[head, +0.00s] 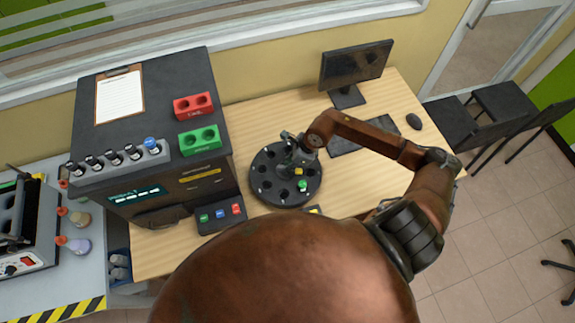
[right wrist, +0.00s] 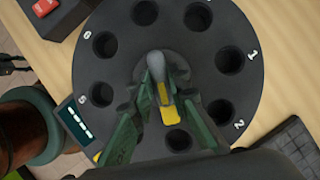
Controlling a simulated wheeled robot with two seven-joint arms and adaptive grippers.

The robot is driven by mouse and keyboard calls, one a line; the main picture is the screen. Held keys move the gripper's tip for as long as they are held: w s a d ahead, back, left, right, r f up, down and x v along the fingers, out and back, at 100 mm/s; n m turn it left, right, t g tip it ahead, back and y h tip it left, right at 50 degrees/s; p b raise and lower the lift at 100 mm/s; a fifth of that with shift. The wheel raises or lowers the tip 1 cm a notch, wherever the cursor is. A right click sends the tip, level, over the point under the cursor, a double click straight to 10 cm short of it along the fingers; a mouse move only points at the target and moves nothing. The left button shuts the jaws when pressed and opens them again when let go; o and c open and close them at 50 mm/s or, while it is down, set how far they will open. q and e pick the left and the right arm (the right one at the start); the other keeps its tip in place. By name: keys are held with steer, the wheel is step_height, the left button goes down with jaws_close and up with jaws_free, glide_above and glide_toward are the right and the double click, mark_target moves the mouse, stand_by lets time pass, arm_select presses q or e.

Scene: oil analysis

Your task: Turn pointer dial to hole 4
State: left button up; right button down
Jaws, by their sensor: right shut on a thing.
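The dial's black round disc (head: 262,195) lies on the wooden table, ringed with dark holes; it also fills the right wrist view (right wrist: 128,65). Numbers 1, 2, 5 and 6 show at its rim; the other numbers are hidden or out of view. The grey pointer with a yellow end (right wrist: 170,115) stands at the disc's centre. Its yellow end points down the wrist picture, toward an unlabelled hole (right wrist: 178,140) between 2 and 5. My right gripper (right wrist: 164,80) is shut on the pointer, also above the disc in the head view (head: 294,152). My left gripper is out of view.
A large black analyser (head: 150,75) with a vial rack, and red (head: 193,105) and green (head: 200,141) holders on top, stands left of the disc. A small button box (head: 220,214) lies at front left. A monitor (head: 355,70) and keyboard (head: 357,140) are to the right.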

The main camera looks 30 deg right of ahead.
steer(key=shift+r, duration=0.1)
steer(key=m+t+h+p, duration=0.1)
steer(key=m, duration=0.3)
steer(key=shift+s+a+p, duration=0.1)
steer(key=shift+a+p, duration=0.05)
steer(key=shift+p, duration=0.2)
steer(key=shift+m+t+h+p, duration=0.4)
steer(key=shift+m+h, duration=0.5)
steer(key=shift+m, duration=1.3)
steer(key=c, duration=1.8)
jaws_free()
steer(key=shift+c, duration=0.2)
steer(key=v, duration=1.2)
steer(key=shift+a, duration=0.1)
